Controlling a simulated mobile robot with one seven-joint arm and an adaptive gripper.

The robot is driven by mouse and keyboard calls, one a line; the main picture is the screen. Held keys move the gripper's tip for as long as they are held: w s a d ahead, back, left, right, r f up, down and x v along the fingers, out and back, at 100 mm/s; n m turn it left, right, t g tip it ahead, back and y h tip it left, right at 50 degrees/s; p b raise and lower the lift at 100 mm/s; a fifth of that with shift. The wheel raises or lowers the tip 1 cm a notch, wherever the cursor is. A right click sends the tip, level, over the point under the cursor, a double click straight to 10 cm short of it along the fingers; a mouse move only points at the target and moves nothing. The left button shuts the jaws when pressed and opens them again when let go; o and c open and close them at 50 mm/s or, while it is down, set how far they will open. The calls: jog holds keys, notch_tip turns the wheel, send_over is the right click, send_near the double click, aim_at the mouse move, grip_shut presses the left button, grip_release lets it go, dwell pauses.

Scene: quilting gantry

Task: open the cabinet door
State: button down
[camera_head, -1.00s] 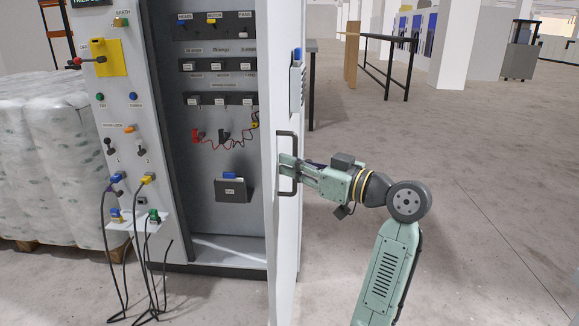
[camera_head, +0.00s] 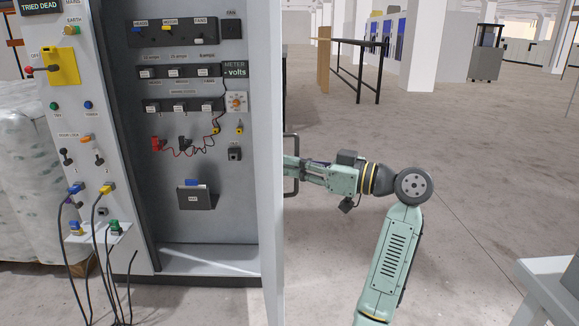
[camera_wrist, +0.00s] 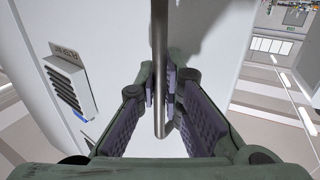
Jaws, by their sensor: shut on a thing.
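The cabinet door (camera_head: 271,160) stands wide open and shows almost edge-on in the head view, at the right side of the cabinet (camera_head: 128,225). Its dark bar handle (camera_head: 290,139) is on the face turned to the right. My gripper (camera_head: 290,166) is at this handle, its fingertips partly hidden by the door edge. In the wrist view the handle (camera_wrist: 159,60) runs upright between my two fingers, and my gripper (camera_wrist: 161,90) is shut on it. The cabinet interior with its switch panel (camera_head: 190,100) is in plain view.
Wrapped white bales (camera_head: 30,170) stand left of the cabinet. Cables (camera_head: 95,250) hang from its left panel to the floor. A pale table corner (camera_head: 550,285) is at the lower right. A dark-legged table (camera_head: 360,65) stands farther back. The floor to the right is largely open.

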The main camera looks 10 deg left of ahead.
jog(key=shift+d+f, duration=0.1)
jog(key=shift+d, duration=0.15)
jog(key=c, duration=1.7)
grip_release()
jog(key=v, duration=1.2)
